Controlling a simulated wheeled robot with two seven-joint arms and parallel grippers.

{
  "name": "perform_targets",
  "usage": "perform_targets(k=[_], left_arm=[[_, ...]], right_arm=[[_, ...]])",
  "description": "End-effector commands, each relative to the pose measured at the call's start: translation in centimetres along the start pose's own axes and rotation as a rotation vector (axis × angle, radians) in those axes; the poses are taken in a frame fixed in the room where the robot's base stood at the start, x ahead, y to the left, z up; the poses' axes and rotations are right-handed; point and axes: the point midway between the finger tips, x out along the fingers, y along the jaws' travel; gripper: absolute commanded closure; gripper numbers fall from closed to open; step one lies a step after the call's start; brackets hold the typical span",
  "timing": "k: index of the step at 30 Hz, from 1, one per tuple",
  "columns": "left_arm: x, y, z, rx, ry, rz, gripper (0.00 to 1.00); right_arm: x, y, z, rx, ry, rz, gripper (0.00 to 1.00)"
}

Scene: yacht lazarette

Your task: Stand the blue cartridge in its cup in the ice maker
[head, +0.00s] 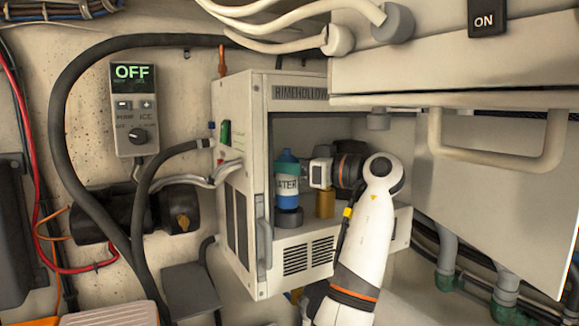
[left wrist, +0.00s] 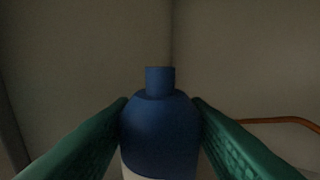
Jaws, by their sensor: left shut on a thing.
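The blue cartridge (head: 287,187), with a white label band reading "ATER", is upright inside the open ice maker (head: 253,120). Its blue shoulder and neck also show in the left wrist view (left wrist: 160,130). My left gripper (head: 289,168) reaches in from the right and is shut on the cartridge's upper part. In the left wrist view its green fingers (left wrist: 160,118) press on both sides. A dark round cup (head: 289,218) is directly under the cartridge. I cannot tell whether the cartridge's base is inside it or just above it. My right gripper is not in view.
A brass cylinder (head: 325,204) stands right of the cartridge, close to my gripper. The ice maker's left wall and handle (head: 264,243) flank the opening. A panel with a bar handle (head: 497,160) is at right. A control box (head: 133,108) reads OFF.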

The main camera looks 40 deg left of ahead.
Motion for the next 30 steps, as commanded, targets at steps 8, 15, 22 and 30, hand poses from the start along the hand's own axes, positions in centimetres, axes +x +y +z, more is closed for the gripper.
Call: perform_targets(k=[8, 15, 22, 30], left_arm=[[0.0, 0.0, 0.0, 0.000, -0.001, 0.000, 0.81], [0.0, 0.0, -0.3, 0.000, -0.001, 0.000, 0.81], [0.0, 0.0, -0.7, 0.000, -0.001, 0.000, 0.81], [0.0, 0.0, -1.1, 0.000, -0.001, 0.000, 0.81]], right_arm=[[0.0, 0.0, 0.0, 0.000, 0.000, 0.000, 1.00], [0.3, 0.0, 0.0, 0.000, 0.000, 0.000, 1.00], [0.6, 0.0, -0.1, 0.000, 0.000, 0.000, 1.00], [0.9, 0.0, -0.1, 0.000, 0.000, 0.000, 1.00]])
